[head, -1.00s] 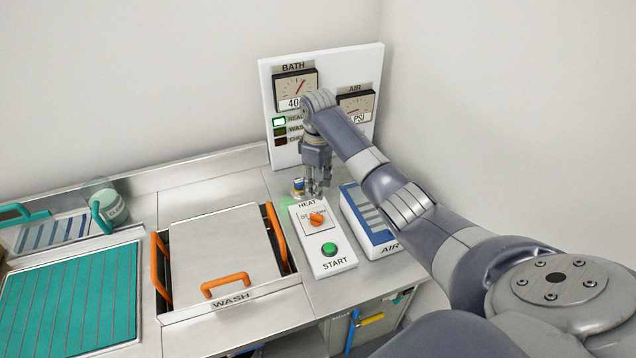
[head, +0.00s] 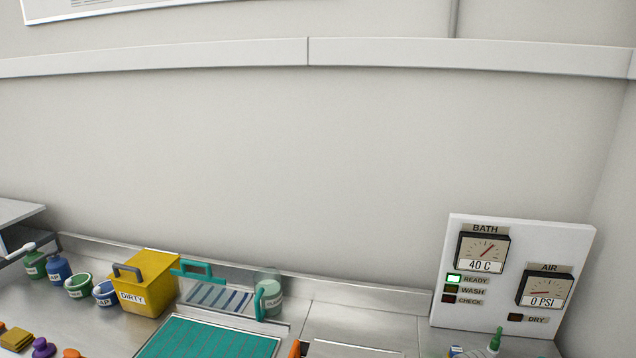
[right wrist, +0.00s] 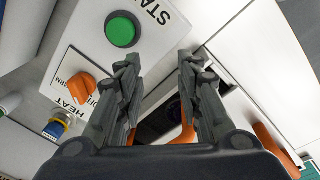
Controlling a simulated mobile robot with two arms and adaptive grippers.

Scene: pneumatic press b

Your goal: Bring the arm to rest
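My right gripper (right wrist: 158,64) shows in the right wrist view. Its two dark fingers are apart and nothing is between them. It hangs above the control box, close to the green START button (right wrist: 121,29), and no contact with it shows. The orange HEAT knob (right wrist: 82,87) is to the left of the fingers. An orange handle (right wrist: 186,134) shows behind and between the fingers. Neither arm is in the head view. My left gripper is in neither view.
The gauge panel (head: 578,237) stands at the back right, with READY lit green, bath at 40 C and air at 0 PSI. A yellow DIRTY bin (head: 148,268), a teal mat (head: 210,338) and several labelled containers sit along the counter.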

